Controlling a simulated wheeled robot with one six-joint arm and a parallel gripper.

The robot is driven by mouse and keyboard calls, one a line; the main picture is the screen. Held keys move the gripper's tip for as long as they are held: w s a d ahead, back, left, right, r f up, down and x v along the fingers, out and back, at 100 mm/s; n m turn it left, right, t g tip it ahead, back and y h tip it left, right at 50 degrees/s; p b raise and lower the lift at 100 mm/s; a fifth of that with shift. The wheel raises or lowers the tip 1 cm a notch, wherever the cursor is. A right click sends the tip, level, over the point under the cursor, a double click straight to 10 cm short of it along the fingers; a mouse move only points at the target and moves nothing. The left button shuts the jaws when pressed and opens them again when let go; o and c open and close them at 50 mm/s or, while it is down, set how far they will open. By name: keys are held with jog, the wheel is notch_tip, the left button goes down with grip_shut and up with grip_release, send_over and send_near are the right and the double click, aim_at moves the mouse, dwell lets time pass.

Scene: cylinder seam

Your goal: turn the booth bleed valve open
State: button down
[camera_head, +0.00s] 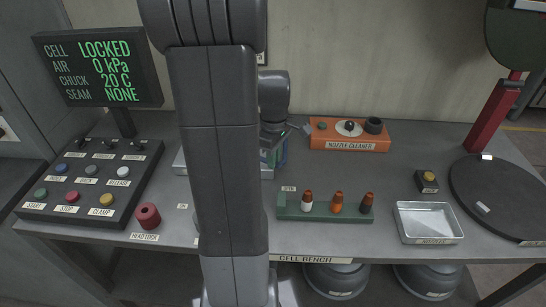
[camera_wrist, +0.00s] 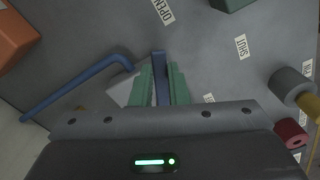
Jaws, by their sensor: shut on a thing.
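In the wrist view my gripper (camera_wrist: 160,78) has its two green fingers closed on a narrow blue lever (camera_wrist: 158,58), which looks like the valve handle. The lever's tip sticks out a little beyond the fingers and points roughly toward the OPEN label (camera_wrist: 165,11). The SHUT label (camera_wrist: 241,45) lies to the right of it. The valve body under the fingers is mostly hidden.
A bent blue rod (camera_wrist: 75,88) lies left of the fingers in the wrist view. In the head view the button panel (camera_head: 93,180) and red head lock knob (camera_head: 147,215) are left, the nozzle cleaner (camera_head: 349,134) and green nozzle rack (camera_head: 324,212) right. The display (camera_head: 98,68) reads LOCKED, 0 kPa.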

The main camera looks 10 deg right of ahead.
jog(key=shift+w+d+n, duration=0.25)
jog(key=shift+w+n, duration=0.05)
jog(key=shift+n, duration=0.4)
jog(key=c, duration=1.4)
grip_release()
notch_tip(320, 180, up, 14)
jog(key=shift+f, duration=0.1)
